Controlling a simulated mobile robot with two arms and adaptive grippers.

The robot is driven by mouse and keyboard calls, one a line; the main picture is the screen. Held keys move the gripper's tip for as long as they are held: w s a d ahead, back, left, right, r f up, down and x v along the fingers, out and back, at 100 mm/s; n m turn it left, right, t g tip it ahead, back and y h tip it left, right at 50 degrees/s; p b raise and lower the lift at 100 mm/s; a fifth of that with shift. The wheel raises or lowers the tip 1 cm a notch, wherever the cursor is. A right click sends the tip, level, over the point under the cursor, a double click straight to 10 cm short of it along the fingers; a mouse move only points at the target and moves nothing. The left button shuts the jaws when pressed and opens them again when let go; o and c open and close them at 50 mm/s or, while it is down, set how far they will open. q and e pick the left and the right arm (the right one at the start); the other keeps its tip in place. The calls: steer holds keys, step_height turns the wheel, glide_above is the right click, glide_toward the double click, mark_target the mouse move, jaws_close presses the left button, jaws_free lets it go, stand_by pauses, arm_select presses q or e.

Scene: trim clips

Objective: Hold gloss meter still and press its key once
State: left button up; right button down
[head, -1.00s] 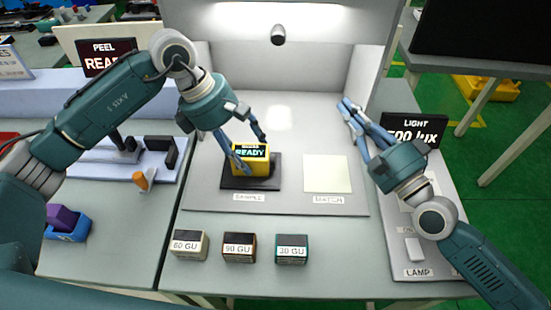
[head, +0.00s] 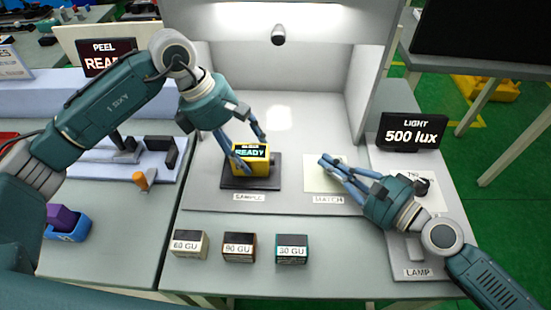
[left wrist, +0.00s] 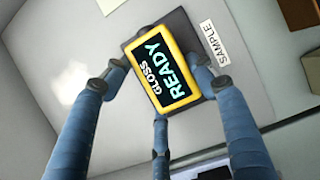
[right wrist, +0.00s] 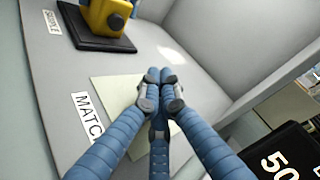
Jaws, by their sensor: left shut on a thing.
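The gloss meter (head: 251,168) is a yellow box with a dark screen reading GLOSS READY. It sits on the dark sample plate (head: 230,184) and also shows in the left wrist view (left wrist: 163,68). My left gripper (head: 248,147) is shut on it, with fingers on opposite sides. In the right wrist view, the meter (right wrist: 95,14) has a dark round knob (right wrist: 116,20) on the side facing my right gripper; this may be its key. My right gripper (head: 326,163) is shut and empty over the pale match card (head: 316,183), to the right of the meter and apart from it.
Blocks marked 60 GU (head: 189,245), 90 GU (head: 239,247) and 30 GU (head: 292,249) stand along the front. A LIGHT display (head: 412,133) reading 500 lux stands at right. Booth floor between the meter and my right gripper is clear.

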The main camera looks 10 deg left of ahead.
steer(key=shift+s+a, duration=0.2)
steer(key=shift+a, duration=3.95)
steer(key=shift+a, duration=0.15)
steer(key=shift+a, duration=0.25)
steer(key=shift+s+a, duration=0.15)
steer(key=shift+a, duration=0.35)
steer(key=shift+d, duration=0.9)
steer(key=shift+d, duration=0.1)
steer(key=shift+w+d, duration=0.15)
steer(key=shift+d, duration=1.1)
steer(key=shift+w+d, duration=0.1)
steer(key=shift+d, duration=1.1)
